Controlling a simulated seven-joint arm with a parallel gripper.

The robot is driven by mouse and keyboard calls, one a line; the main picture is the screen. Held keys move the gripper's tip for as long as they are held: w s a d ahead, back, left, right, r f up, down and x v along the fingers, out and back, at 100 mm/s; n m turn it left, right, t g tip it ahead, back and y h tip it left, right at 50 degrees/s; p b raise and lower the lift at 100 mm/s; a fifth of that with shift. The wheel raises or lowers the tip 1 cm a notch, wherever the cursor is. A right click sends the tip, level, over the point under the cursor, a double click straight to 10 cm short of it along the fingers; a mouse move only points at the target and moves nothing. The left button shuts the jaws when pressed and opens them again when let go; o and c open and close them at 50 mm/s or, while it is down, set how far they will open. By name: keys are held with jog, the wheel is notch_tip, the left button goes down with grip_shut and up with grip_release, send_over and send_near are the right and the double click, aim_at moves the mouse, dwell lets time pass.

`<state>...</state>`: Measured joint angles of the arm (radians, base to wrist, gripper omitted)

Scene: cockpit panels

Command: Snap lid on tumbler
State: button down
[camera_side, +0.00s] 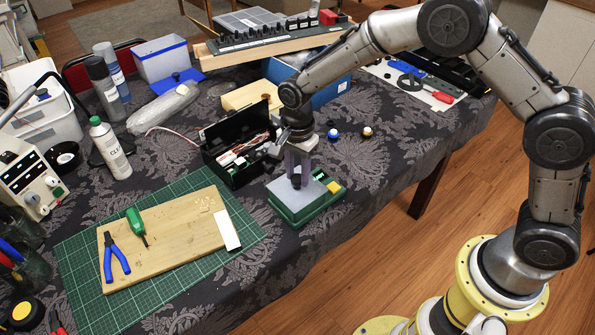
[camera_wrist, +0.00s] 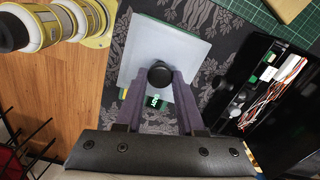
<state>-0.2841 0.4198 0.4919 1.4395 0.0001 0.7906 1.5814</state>
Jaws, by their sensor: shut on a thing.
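My gripper (camera_side: 297,180) points down over a green tray (camera_side: 287,218) with a light grey top. Its two fingers are shut on a small dark piece, seen in the wrist view as a black round thing (camera_wrist: 160,74) between the fingertips. I cannot tell whether this is the lid or part of the tumbler. The grey top (camera_wrist: 143,50) lies beneath it in the wrist view; the gap between them is unclear. A green piece with pale lettering (camera_wrist: 157,102) shows between the fingers. No separate tumbler can be made out for sure.
An open black toolbox (camera_side: 236,150) with cables stands close left of the gripper. A cutting mat (camera_side: 80,255) bears a wooden board (camera_side: 180,245), pliers (camera_side: 115,258) and a green-handled tool (camera_side: 137,222). Two small round items (camera_side: 333,134) lie behind right. Cloth near the table's front is clear.

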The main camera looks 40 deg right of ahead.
grip_release()
dwell(0.6)
jog(key=shift+r, duration=3.55)
grip_shut()
